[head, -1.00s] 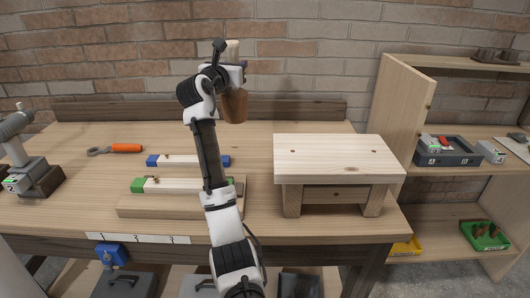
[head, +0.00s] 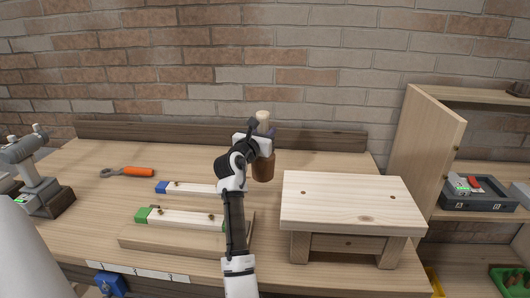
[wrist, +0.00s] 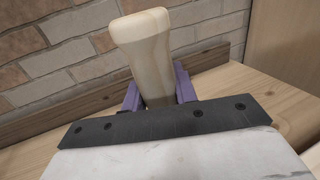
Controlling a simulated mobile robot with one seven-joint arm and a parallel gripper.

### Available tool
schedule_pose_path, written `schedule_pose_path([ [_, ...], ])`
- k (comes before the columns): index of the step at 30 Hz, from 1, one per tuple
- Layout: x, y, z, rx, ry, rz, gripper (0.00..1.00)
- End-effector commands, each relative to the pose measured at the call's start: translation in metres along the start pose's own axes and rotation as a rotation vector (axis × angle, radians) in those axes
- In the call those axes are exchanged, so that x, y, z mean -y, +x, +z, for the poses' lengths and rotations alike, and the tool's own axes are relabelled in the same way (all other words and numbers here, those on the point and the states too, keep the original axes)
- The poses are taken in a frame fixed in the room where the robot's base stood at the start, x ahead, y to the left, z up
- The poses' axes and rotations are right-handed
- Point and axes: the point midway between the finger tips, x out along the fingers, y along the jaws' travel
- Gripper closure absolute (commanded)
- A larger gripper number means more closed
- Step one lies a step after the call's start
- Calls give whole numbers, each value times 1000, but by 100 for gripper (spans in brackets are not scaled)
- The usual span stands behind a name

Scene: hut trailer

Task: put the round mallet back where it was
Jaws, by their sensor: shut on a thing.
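The round mallet is upright, with its pale handle (head: 263,118) on top and its brown round head (head: 263,167) below. My gripper (head: 260,142) is shut on the handle above the head, over the back part of the workbench (head: 320,160), left of the small wooden stool. In the wrist view the pale handle (wrist: 146,40) stands between the purple fingers (wrist: 158,92). The mallet's head is hidden there. I cannot tell whether the head touches the bench top.
The wooden stool (head: 350,204) stands on the bench right of the mallet. Blue-ended (head: 188,188) and green-ended (head: 182,218) wooden pieces lie at front left, with an orange-handled tool (head: 128,172) further left. A shelf unit (head: 428,150) is at right. The bench's back left is clear.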

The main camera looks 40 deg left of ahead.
Motion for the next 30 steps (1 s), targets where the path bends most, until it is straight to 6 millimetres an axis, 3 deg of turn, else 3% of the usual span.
schedule_pose_path([
  [3, -1, -2, -18, 2, -1, 2, 100],
  [11, -1, -2, -37, 4, 0, 1, 100],
  [18, -1, -3, -70, 2, -1, 1, 100],
  [29, 0, -2, -75, 4, 1, 1, 100],
  [30, 0, -2, -78, 1, 0, 0, 70],
])
